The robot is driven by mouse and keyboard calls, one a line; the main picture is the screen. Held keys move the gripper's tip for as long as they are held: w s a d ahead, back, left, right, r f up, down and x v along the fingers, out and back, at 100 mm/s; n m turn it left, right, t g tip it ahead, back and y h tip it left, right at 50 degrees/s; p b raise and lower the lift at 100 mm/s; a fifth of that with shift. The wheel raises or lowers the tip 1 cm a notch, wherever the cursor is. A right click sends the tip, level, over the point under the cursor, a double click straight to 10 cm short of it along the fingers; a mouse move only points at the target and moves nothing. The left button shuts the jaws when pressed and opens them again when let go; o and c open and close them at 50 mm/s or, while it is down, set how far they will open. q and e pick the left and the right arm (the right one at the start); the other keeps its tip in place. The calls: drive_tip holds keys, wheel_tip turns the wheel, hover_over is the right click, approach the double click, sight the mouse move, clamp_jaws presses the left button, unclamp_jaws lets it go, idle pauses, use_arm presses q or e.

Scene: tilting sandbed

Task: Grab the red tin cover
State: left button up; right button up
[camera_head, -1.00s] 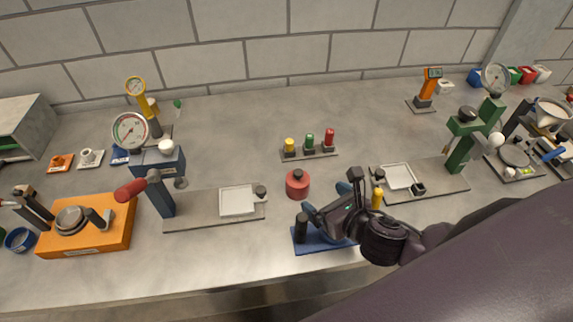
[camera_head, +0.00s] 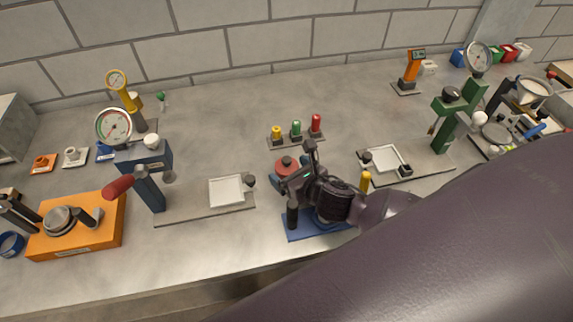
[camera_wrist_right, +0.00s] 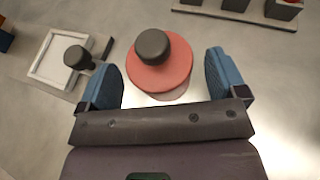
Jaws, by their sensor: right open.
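The red tin cover (camera_head: 284,165) is a round red disc with a dark knob, sitting on its tin on the bench, left of my right gripper (camera_head: 290,172) and partly hidden by it in the head view. In the right wrist view the red cover (camera_wrist_right: 150,78) lies between and just ahead of the two blue fingertips (camera_wrist_right: 163,78). Those fingers are spread wide, with clear space on both sides of the cover, and hold nothing. My left gripper is not in view.
A grey plate with a white square tray (camera_head: 227,191) and dark knob stands left of the tin. A rack of yellow, green and red pegs (camera_head: 296,138) stands behind it. A blue base (camera_head: 300,232) lies under my right arm. A green press (camera_head: 447,121) stands right.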

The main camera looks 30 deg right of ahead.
drive_tip(key=shift+w+a+f, duration=0.1)
drive_tip(key=shift+w+f, duration=0.15)
drive_tip(key=shift+w, duration=0.4)
drive_tip(key=shift+c, duration=0.2)
drive_tip(key=c, duration=0.9)
